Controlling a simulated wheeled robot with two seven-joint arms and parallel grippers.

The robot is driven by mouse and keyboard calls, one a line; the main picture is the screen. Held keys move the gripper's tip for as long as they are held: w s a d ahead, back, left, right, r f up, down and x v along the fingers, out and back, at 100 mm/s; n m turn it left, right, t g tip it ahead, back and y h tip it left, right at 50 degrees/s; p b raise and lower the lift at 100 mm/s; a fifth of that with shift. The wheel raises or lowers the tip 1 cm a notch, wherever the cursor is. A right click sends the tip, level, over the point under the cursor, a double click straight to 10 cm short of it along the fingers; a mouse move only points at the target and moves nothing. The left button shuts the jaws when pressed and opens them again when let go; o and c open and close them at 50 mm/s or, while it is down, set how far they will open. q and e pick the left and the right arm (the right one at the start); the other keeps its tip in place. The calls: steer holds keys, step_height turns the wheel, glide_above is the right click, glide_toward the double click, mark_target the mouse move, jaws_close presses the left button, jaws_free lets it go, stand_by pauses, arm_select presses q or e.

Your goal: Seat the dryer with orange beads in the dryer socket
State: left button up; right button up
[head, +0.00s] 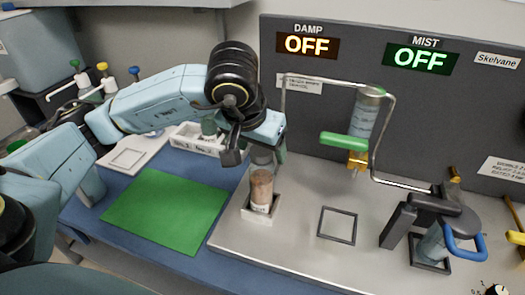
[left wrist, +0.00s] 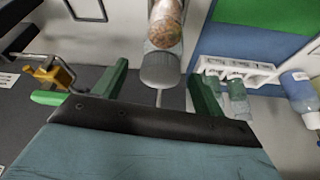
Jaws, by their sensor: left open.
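A clear cylinder with orange-brown beads (head: 261,185), the dryer, stands upright in a small white square holder (head: 258,213) at the left of the metal deck. My left gripper (head: 257,150) is open at the dryer's clear top, which lies between the green fingers (left wrist: 160,72) in the wrist view, with gaps on both sides. I cannot tell how deep the dryer's base sits. No holder is clearly marked as the dryer socket. My right gripper is not in view.
A bent metal tube frame with a clear column (head: 365,118) and green bar (head: 344,139) stands to the right. An empty dark square frame (head: 337,224) and a blue-handled vessel (head: 432,245) sit on the deck. A green mat (head: 165,212) and white rack (head: 190,138) lie left.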

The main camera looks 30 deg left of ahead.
arm_select(q)
steer(key=p+v, duration=0.1)
steer(key=v, duration=0.8)
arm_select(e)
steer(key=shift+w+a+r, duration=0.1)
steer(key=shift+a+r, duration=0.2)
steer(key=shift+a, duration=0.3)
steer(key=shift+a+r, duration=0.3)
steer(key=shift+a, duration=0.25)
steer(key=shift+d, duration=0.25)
